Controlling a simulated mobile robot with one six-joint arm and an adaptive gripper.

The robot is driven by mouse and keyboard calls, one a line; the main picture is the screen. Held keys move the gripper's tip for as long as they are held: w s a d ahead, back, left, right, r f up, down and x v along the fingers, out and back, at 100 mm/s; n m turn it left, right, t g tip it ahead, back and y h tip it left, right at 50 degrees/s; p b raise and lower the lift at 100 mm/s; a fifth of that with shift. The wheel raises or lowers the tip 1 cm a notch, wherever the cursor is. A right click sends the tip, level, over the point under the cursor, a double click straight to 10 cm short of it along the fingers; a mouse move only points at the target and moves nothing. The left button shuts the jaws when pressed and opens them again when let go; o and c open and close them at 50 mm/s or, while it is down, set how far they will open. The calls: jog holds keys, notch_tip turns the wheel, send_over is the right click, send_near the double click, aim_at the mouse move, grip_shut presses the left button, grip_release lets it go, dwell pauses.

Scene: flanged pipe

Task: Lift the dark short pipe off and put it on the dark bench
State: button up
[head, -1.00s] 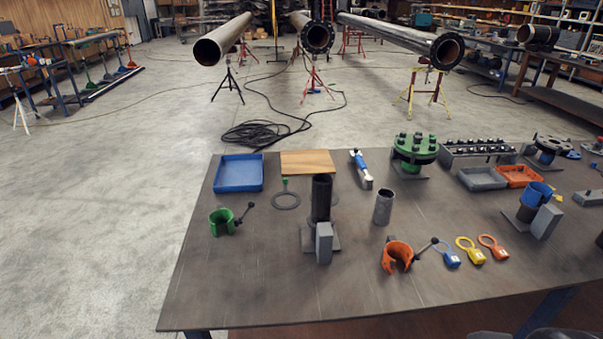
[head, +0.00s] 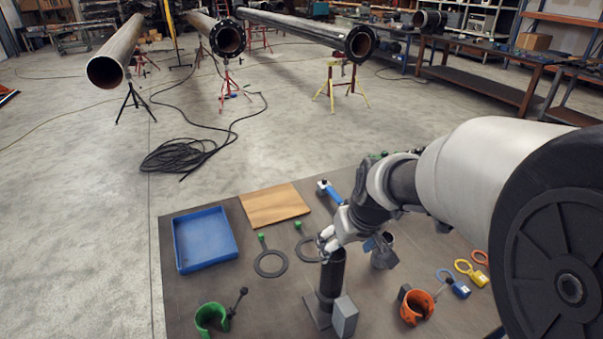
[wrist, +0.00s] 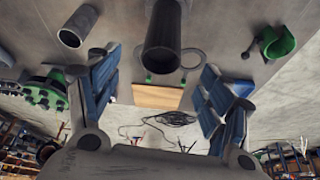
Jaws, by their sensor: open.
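The dark short pipe (head: 332,268) stands upright on a base plate on the dark bench (head: 185,300), with a grey block (head: 344,316) beside its foot. In the wrist view its round open end (wrist: 162,58) appears between my two blue-padded fingers. My gripper (wrist: 160,82) is open and empty. In the head view my gripper (head: 350,243) is close to the top of the pipe; whether it touches cannot be told. My arm hides part of the bench to the right.
A grey pipe piece (head: 383,262) stands just right of the dark pipe. An orange clamp (head: 417,306) and a green clamp (head: 212,317) lie near. A blue tray (head: 204,240), wooden board (head: 274,204) and ring gaskets (head: 270,263) are to the left. Bare bench shows between them.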

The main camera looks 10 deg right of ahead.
aim_at(331, 262)
jog(key=b+x, duration=0.4)
jog(key=x, duration=1)
jog(key=shift+w+a, duration=0.15)
jog(key=shift+c, duration=0.5)
jog(key=c, duration=1.3)
